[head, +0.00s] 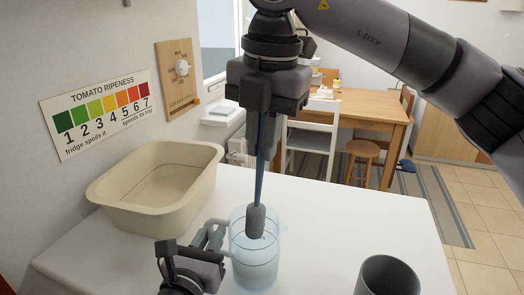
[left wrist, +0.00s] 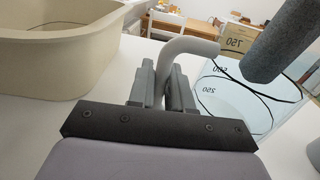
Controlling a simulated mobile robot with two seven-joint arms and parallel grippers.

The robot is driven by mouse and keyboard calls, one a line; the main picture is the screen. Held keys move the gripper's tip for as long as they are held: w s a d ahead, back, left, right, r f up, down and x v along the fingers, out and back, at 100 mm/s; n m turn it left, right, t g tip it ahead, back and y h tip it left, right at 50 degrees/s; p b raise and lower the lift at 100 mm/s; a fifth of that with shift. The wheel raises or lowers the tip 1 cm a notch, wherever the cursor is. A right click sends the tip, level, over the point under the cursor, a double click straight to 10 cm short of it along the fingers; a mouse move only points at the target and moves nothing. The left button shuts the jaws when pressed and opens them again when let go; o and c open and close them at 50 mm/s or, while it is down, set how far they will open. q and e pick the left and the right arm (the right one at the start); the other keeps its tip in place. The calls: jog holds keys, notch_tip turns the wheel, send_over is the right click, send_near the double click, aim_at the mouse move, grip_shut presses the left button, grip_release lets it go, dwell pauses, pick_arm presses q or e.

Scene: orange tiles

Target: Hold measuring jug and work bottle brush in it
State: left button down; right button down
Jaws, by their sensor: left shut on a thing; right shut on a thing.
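The clear bluish measuring jug (head: 254,262) stands on the white counter in the head view. Its volume marks also show in the left wrist view (left wrist: 228,92). My left gripper (head: 203,257) is shut on the jug's grey handle (left wrist: 190,46), at the jug's left. My right gripper (head: 262,88) is above the jug, shut on the blue shaft of the bottle brush (head: 260,165), which points down nearly upright. The grey brush head (head: 256,222) overlaps the jug's upper part in the head view. It also shows in the left wrist view (left wrist: 278,45). How deep it sits is unclear.
A cream basin (head: 150,208) stands on the counter (head: 330,212) at the left, by the wall. A dark grey cup (head: 388,277) stands at front right. The counter between jug and cup is clear. A wooden table and chairs are beyond.

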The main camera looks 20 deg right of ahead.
jog(key=shift+s+d+r, duration=0.1)
jog(key=shift+s+r, duration=0.05)
jog(key=shift+r, duration=1.2)
jog(key=shift+s+d+r, duration=0.1)
jog(key=shift+s+r, duration=0.05)
jog(key=shift+r, duration=1.15)
jog(key=shift+r, duration=2.5)
pick_arm(q)
jog(key=c, duration=1)
grip_release()
jog(key=shift+o, duration=0.2)
